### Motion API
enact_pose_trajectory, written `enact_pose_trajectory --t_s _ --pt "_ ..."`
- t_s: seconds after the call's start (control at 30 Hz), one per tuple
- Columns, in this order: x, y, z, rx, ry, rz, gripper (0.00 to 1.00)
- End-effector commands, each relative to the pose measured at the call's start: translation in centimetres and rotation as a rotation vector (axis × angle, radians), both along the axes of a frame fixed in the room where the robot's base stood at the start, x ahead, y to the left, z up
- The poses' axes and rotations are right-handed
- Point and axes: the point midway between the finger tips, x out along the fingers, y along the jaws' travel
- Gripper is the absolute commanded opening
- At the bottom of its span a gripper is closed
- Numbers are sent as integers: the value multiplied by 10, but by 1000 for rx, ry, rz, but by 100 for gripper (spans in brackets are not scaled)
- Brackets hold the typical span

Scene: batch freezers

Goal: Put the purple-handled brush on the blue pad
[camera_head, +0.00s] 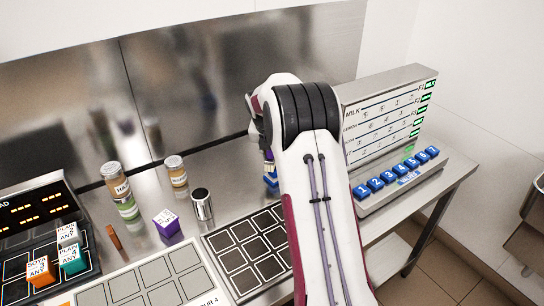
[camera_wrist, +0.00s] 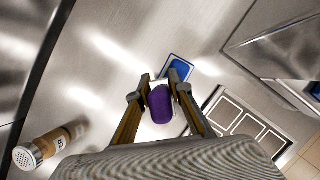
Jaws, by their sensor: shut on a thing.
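The purple-handled brush shows in the wrist view as a rounded purple handle (camera_wrist: 160,104) between my fingers. My gripper (camera_wrist: 158,86) is shut on it. The brush's far end is hard to make out. The blue pad (camera_wrist: 182,66) lies on the steel counter just beyond the fingertips, slightly right, partly covered by the right fingertip. In the head view, a piece of blue (camera_head: 271,181) shows at the left edge of my arm, which hides most of the gripper and brush there. I cannot tell the gap between brush and pad.
A shaker jar (camera_wrist: 45,147) stands at the lower left in the wrist view. A gridded tray (camera_head: 248,246) lies in front; a blue-button panel (camera_head: 400,180) stands right.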

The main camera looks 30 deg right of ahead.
Motion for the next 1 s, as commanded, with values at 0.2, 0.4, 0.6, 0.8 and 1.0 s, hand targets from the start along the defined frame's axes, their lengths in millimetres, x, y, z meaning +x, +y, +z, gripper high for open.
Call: enact_pose_trajectory --t_s 0.2,0.4,0.6,0.8,1.0 --pt "0 0 -6 0 -2 -1 0" --pt "0 0 -6 1 -1 0 0" --pt "0 0 -8 0 0 -1 33" --pt "0 0 -8 0 0 0 37" --pt "0 0 -7 1 -1 -1 37"
